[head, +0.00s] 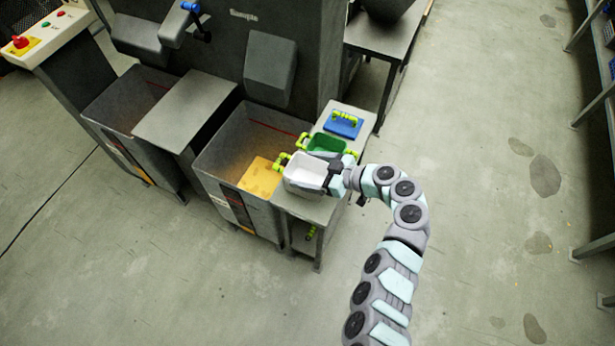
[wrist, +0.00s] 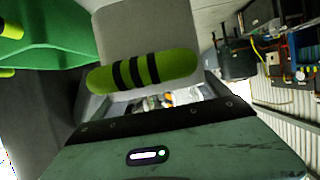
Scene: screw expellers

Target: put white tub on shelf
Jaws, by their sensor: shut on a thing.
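The white tub (head: 306,170) is at the front end of a small grey stand (head: 303,207), with a yellow-green handle on its left side. My gripper (head: 336,179) is at its right side, shut on the handle there. I cannot tell whether the tub rests on the stand or is slightly lifted. In the wrist view, a yellow-green handle (wrist: 145,72) with black bands lies across the front of my gripper, with a pale wall behind it. The fingertips are hard to make out. Grey racks (head: 590,118) with levels stand along the right edge of the head view.
A green tub (head: 327,143) stands just behind the white tub, and a blue one (head: 342,127) lies farther back on the stand. A grey bin (head: 222,170) with yellow material stands left. Open concrete floor (head: 480,180) lies between the stand and the racks.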

